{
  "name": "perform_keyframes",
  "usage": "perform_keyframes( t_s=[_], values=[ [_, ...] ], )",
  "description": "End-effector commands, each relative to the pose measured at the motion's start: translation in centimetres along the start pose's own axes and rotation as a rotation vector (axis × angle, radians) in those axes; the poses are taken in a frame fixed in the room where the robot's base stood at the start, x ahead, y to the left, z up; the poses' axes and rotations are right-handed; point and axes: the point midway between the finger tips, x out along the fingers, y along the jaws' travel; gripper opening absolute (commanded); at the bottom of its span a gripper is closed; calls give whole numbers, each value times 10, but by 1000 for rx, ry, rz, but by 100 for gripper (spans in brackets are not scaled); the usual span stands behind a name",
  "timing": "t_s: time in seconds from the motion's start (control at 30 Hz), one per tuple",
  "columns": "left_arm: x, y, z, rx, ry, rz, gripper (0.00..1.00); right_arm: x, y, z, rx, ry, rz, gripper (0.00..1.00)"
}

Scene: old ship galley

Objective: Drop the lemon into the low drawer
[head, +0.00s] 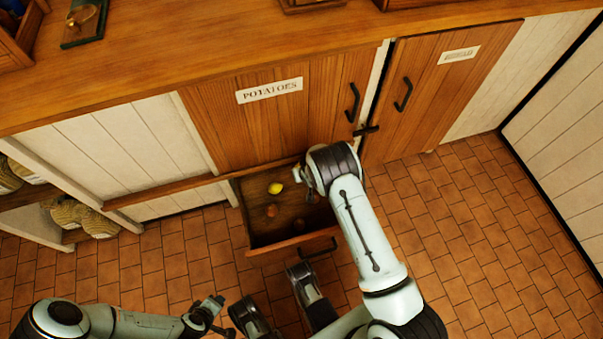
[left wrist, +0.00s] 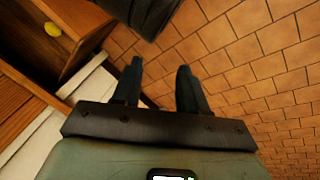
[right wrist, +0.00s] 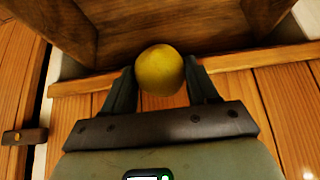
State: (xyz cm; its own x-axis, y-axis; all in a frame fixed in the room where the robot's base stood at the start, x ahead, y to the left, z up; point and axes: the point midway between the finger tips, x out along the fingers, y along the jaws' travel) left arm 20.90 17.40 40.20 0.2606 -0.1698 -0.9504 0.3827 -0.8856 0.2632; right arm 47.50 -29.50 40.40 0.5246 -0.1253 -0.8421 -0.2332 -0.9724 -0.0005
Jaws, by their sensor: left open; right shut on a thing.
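The yellow lemon (head: 275,188) is between the fingers of my right gripper (head: 287,181), which is shut on it. In the head view it shows over the open low drawer (head: 284,245), toward its back left. The right wrist view shows the lemon (right wrist: 160,70) at the fingertips, with the wooden drawer interior (right wrist: 190,25) beyond. The lemon (left wrist: 53,29) also shows in the left wrist view. My left gripper (head: 212,309) is open and empty over the tiled floor, left of and in front of the drawer; its fingers (left wrist: 157,76) stand apart.
Brown roundish things (head: 271,211) lie in the drawer. Above it is a wooden door labelled POTATOES (head: 270,90), with another labelled door (head: 440,75) to its right. The counter (head: 190,50) runs above. Sacks (head: 85,215) sit on the left. Tiled floor (head: 500,240) is clear on the right.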

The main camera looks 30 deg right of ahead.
Motion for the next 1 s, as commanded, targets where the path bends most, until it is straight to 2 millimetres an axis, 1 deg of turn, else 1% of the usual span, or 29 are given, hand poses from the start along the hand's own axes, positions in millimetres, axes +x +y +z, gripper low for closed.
perform_keyframes(
  t_s=[0.17, 0.37, 0.47, 0.7, 0.83, 1.0],
  values=[
    [5, -4, 3, -4, -9, -7, 43, 6, 1, 3, 0, 1, 1, 26],
    [18, -17, 14, -16, -43, -27, 43, 20, 1, 12, 0, 1, 1, 26],
    [26, -25, 21, -23, -66, -41, 43, 30, 1, 18, 0, 1, 1, 26],
    [38, -43, 46, -43, -144, -74, 43, 46, 1, 29, -1, 0, 1, 26],
    [40, -48, 53, -50, -164, -84, 43, 50, 1, 31, 0, 2, 1, 26],
    [40, -49, 55, -52, -171, -87, 43, 50, 1, 31, 0, 2, 1, 26]
  ],
)
